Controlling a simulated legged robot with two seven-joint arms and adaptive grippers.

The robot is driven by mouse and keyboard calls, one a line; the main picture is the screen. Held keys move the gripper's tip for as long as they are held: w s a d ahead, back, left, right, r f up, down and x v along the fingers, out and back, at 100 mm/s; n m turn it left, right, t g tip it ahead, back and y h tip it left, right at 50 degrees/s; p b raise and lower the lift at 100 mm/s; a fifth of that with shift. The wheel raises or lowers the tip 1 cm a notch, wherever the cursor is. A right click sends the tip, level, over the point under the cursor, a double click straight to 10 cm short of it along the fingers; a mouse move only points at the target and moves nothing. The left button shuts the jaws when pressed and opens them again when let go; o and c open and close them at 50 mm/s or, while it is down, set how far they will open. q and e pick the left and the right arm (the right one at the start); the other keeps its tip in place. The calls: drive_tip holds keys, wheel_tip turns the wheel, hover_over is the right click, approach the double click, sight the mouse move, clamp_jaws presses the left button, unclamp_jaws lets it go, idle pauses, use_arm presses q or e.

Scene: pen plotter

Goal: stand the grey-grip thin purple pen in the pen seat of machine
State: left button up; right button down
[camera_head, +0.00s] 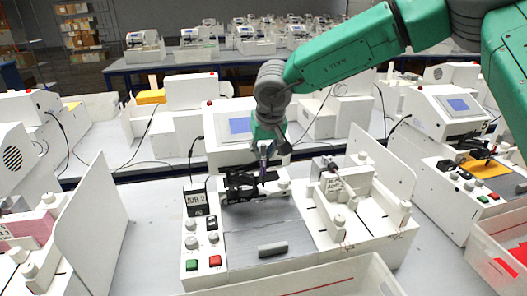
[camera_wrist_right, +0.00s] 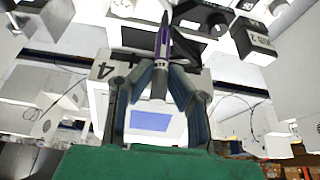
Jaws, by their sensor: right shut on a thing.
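My right gripper (camera_head: 264,152) is over the back of the middle machine (camera_head: 205,262), pointing down. In the wrist view the right gripper (camera_wrist_right: 160,82) is shut on the thin purple pen (camera_wrist_right: 164,44), around its grey grip (camera_wrist_right: 158,84). The purple pen (camera_head: 263,174) shows small in the head view, roughly upright, at the black carriage (camera_head: 240,190). I cannot tell whether its tip is inside the pen seat, which is hidden among the black parts. My left gripper is out of view.
A black JOB 2 box (camera_head: 196,200) stands left of the carriage. White upright panels (camera_head: 92,222) and other machines flank both sides. A white tray (camera_head: 340,280) is in front.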

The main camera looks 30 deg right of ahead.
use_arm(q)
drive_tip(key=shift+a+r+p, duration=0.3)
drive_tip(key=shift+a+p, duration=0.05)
use_arm(e)
drive_tip(key=shift+a+r, duration=0.15)
drive_tip(key=shift+a, duration=0.4)
idle(1.1)
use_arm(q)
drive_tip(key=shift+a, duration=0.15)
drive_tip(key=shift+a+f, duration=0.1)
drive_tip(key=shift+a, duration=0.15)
use_arm(e)
drive_tip(key=shift+a, duration=0.15)
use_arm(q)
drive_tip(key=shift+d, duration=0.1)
